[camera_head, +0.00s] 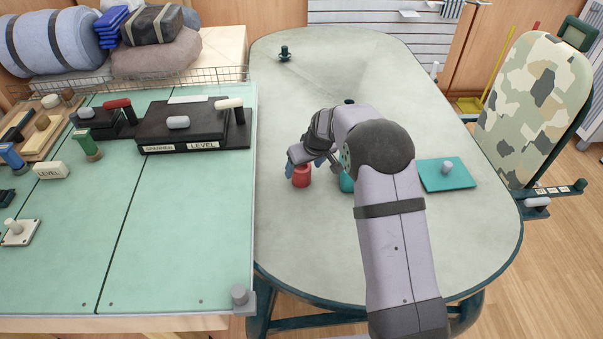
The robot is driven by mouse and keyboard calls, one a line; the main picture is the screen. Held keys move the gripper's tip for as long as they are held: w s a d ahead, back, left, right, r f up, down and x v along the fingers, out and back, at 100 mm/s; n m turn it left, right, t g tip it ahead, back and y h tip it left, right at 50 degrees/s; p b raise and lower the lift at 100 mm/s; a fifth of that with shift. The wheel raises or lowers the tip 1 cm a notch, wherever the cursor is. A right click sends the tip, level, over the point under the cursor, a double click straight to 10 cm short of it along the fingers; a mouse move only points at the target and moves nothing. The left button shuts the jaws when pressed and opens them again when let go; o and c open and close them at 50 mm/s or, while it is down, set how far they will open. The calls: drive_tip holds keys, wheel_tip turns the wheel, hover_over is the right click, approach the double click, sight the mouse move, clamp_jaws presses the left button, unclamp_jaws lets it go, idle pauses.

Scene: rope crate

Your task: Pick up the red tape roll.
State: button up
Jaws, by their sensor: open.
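The red tape roll (302,178) appears as a small red cylinder standing on the grey-green oval table (400,100), left of my arm. My gripper (303,167) is open, with its bluish fingers at the roll's upper part, one on each side in the picture. I cannot tell whether the fingers touch it. The gripper body hides part of the roll's top.
A teal object (346,182) is partly hidden behind my arm, just right of the roll. A teal plate with a grey knob (447,174) lies further right. A small dark green piece (285,55) stands at the back. A crowded green bench (190,230) borders the left.

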sight(303, 169)
drive_tip(key=shift+p+x, duration=0.75)
drive_tip(key=shift+x, duration=1.8)
drive_tip(key=shift+w+d, duration=0.1)
drive_tip(key=c, duration=1.4)
